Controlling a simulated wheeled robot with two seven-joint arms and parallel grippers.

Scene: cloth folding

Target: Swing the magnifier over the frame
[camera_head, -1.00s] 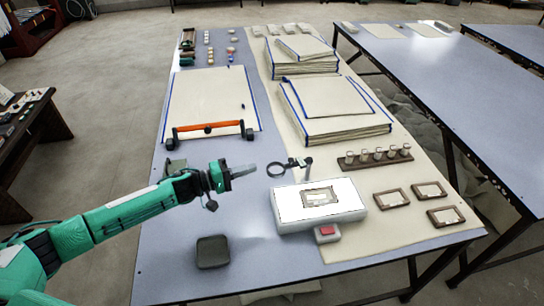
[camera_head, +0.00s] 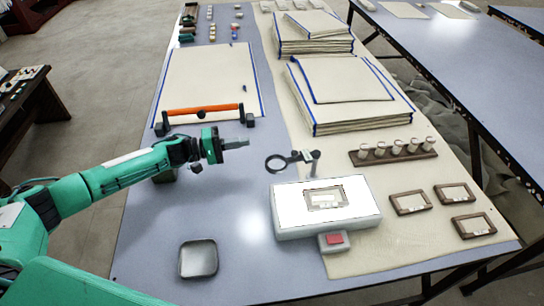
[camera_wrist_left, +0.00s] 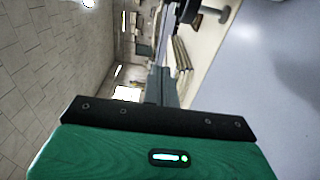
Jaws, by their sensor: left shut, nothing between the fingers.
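The magnifier (camera_head: 304,156) is a black ring lens on a short arm from a small post behind the light box. Its ring points left, clear of the frame. The frame (camera_head: 325,198) is a small rimmed slide lying on the lit white top of the light box (camera_head: 283,220). My left gripper (camera_head: 246,143) is shut and empty, left of the magnifier ring and slightly farther back in the head view, apart from it. In the left wrist view the closed fingers (camera_wrist_left: 163,86) point away over the table. My right gripper is not in view.
A red button (camera_head: 334,239) sits before the light box. Three more frames (camera_head: 455,194) lie to the right, with a rack of several bottles (camera_head: 395,152) behind. A grey tray (camera_head: 198,259) lies front left. An orange-handled bar (camera_head: 204,112) and cloth stacks (camera_head: 350,92) stand farther back.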

